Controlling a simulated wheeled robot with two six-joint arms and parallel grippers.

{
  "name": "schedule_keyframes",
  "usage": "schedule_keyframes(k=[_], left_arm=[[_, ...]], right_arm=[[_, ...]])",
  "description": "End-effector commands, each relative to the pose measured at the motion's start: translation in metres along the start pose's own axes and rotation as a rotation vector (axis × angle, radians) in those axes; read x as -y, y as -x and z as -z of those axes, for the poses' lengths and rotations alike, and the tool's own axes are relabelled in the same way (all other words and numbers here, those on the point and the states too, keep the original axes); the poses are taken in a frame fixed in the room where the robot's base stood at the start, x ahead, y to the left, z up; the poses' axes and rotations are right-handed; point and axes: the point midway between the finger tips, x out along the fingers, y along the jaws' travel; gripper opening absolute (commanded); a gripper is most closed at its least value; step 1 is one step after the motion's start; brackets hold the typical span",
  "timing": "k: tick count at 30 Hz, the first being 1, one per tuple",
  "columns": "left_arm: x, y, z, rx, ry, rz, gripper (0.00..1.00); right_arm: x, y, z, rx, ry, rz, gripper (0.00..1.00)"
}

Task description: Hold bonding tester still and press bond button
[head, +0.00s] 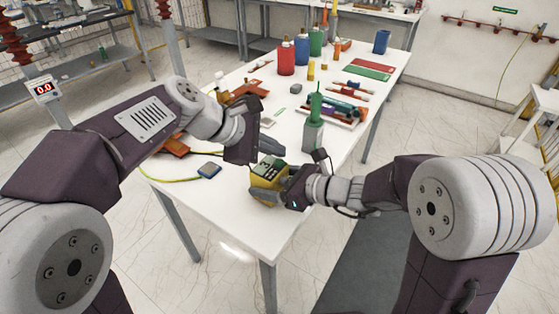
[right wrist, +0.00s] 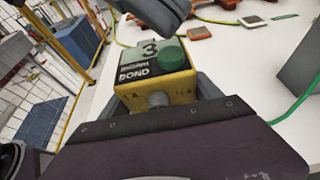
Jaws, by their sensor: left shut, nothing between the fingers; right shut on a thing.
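The bonding tester (head: 264,184) is a yellow box with a dark top at the near edge of the white table. My right gripper (head: 285,187) is shut on the tester's near right side. My left gripper (head: 243,155) is shut and empty, just above and behind the tester. In the right wrist view the left gripper (right wrist: 160,12) hangs close over the tester's far top edge; whether it touches is unclear.
Red, blue and green bottles (head: 287,60) stand at the back. A tray of tools (head: 335,105) lies right of centre. A blue-grey device (head: 209,170) lies left of the tester.

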Motion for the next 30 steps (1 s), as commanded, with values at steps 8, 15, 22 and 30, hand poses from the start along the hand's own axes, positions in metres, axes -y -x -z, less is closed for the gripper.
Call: schedule_keyframes(k=[8,15,22,30], left_arm=[[-0.001,0.001,-0.001,0.0,0.0,0.0,0.0],[-0.011,0.015,-0.011,0.0,-0.002,-0.003,0.0],[-0.022,0.03,-0.022,0.0,-0.001,-0.001,0.0],[-0.026,0.036,-0.026,0.0,0.001,0.0,0.0]], right_arm=[[0.0,0.0,-0.001,0.001,0.0,0.0,0.05],[0.0,0.0,-0.001,0.001,0.0,0.0,0.05],[0.0,0.0,-0.001,0.001,0.0,0.0,0.05],[0.0,0.0,-0.001,0.001,0.0,0.0,0.05]])
